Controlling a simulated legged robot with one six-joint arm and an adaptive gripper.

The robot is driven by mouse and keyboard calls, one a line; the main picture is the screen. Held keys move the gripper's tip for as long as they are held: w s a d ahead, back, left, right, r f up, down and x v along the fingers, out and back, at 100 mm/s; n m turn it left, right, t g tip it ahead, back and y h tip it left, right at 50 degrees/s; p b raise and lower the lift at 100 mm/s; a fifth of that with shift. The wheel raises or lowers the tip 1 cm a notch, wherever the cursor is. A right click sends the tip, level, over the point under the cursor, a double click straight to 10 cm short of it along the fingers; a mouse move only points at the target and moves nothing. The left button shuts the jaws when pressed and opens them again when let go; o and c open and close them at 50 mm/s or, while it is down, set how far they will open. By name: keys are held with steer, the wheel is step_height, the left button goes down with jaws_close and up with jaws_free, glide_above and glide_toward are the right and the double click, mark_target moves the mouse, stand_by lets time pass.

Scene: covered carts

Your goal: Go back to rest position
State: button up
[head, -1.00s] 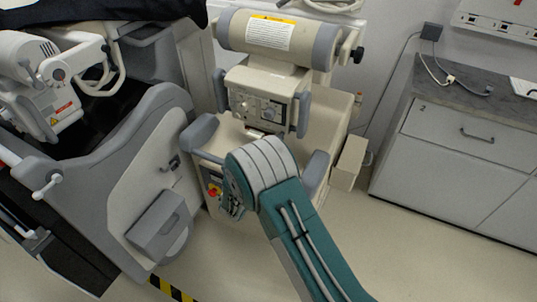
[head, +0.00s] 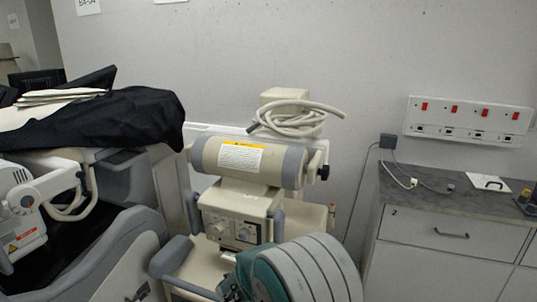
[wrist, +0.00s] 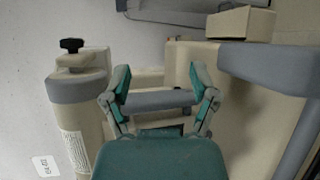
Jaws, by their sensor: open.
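My gripper (wrist: 158,80) shows in the wrist view with its two teal fingers spread apart and nothing held between them. Behind the fingers is a grey bar (wrist: 155,101) of the beige machine; I cannot tell how far off it is. In the head view my teal and grey arm shows only as a rounded joint at the bottom, in front of the beige machine (head: 236,198). My gripper is outside the head view.
The beige machine has a cylinder (head: 225,157) and a coiled hose (head: 290,122) on top. A grey cart (head: 105,255) with a black cover (head: 110,119) stands left. A grey-topped cabinet (head: 440,205) stands right, below a wall socket panel (head: 466,122).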

steer(key=s+d+r+m+g+y, duration=0.2)
steer(key=s+d+r+m+g, duration=0.15)
steer(key=s+d+r, duration=0.35)
steer(key=s+d+r+m+g+y, duration=0.1)
steer(key=s+d+r+m+g, duration=0.3)
steer(key=s, duration=0.4)
steer(key=s+a+r+m+t+y, duration=0.1)
steer(key=s+y, duration=0.3)
steer(key=s, duration=0.4)
steer(key=s+a+r+m+t+y, duration=0.1)
steer(key=s+y, duration=0.3)
steer(key=s, duration=0.4)
steer(key=shift+r+m+t+y, duration=0.3)
steer(key=shift+r+m+t, duration=0.1)
steer(key=shift+m+t, duration=0.05)
